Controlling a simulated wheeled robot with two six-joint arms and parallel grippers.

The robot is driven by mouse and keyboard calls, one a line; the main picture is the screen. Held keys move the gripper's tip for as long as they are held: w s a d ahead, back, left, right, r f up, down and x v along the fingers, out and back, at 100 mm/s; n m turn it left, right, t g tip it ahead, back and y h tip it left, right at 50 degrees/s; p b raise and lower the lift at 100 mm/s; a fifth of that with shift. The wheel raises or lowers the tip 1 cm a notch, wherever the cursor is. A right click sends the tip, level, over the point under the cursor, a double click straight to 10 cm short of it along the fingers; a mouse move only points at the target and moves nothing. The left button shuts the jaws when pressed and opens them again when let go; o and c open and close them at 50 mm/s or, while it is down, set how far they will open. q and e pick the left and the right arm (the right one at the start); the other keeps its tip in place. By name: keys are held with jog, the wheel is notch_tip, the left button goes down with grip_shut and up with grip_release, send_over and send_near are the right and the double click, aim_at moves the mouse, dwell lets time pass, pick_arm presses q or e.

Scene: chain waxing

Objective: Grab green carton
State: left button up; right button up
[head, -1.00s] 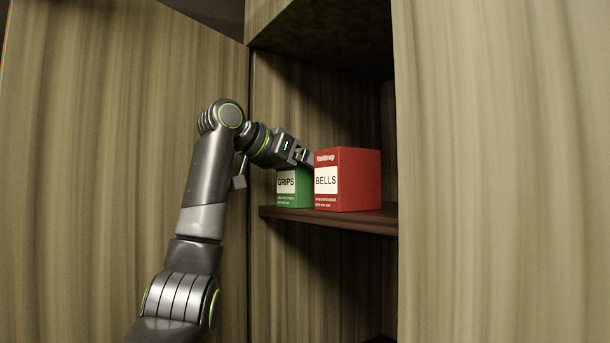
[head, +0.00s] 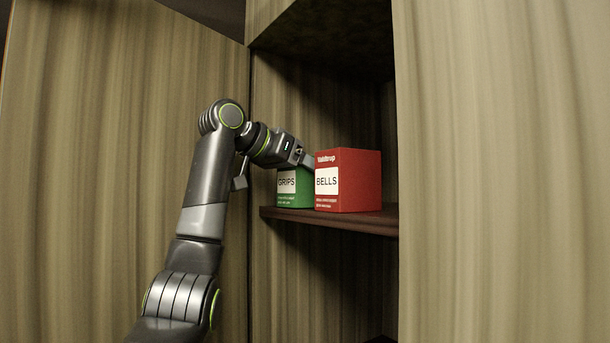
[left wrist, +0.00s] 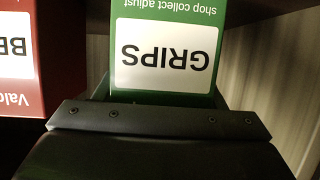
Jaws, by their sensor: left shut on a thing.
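The green carton (head: 293,189) with a white GRIPS label stands on the cabinet shelf, left of the red carton. My left gripper (head: 304,159) reaches in from the left at the carton's top and is shut on it. In the left wrist view the green carton (left wrist: 165,50) fills the middle, its label upside down, right against the gripper (left wrist: 155,105). The fingertips are mostly hidden there. My right gripper does not show.
A red carton (head: 347,182) labelled BELLS stands close to the right of the green one; it also shows at the left of the wrist view (left wrist: 40,55). The brown shelf (head: 330,221) has a front edge. Cabinet wall panels stand on both sides.

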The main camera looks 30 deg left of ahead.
pick_arm(q)
notch_tip(320, 180, up, 8)
jog(key=shift+s+d+f, duration=0.1)
jog(key=shift+d, duration=0.05)
jog(key=shift+r, duration=1)
